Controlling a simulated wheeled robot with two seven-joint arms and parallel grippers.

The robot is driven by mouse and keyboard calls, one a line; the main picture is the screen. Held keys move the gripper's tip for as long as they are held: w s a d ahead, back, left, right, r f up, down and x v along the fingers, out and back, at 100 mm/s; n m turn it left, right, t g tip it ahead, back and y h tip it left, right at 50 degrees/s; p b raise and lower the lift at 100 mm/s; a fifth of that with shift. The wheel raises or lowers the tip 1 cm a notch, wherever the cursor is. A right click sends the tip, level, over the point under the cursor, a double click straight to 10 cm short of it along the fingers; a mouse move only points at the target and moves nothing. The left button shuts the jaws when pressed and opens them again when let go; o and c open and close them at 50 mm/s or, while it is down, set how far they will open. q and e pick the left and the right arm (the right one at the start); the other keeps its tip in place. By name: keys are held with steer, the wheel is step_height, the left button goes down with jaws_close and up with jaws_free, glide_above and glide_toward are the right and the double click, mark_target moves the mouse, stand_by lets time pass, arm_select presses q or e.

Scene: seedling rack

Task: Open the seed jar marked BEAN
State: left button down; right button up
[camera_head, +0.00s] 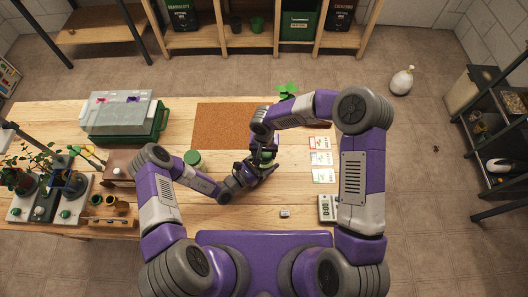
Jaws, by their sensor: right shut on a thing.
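A jar with a green lid (268,155) is mostly hidden between my two grippers, right of the table's middle; its label cannot be read. My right gripper (266,151) comes down over it from the back and is shut on it. Whether it holds the lid or the body cannot be told. My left gripper (258,172) reaches in from the left at the jar's near side; its fingers are dark and overlapped, so whether they are shut is unclear. Another green-lidded jar (193,158) stands upright to the left, apart from both grippers.
A brown cork mat (222,125) lies behind the grippers. Seed packets (321,159) and a grey scale or timer (328,208) lie at the right. A green propagator box (125,117), potted plants (67,181) and a wooden pot holder (110,210) fill the left. The front middle is mostly clear.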

steer(key=n, duration=0.5)
steer(key=shift+n, duration=0.3)
steer(key=n, duration=0.5)
steer(key=shift+n, duration=0.3)
steer(key=n, duration=0.5)
steer(key=shift+n, duration=0.3)
steer(key=n, duration=0.3)
steer(key=shift+n, duration=0.3)
steer(key=n, duration=0.5)
steer(key=shift+n, duration=0.3)
steer(key=n, duration=0.3)
steer(key=shift+n, duration=0.4)
steer(key=n, duration=0.4)
steer(key=shift+r, duration=0.1)
steer(key=n, duration=0.5)
steer(key=shift+n, duration=0.3)
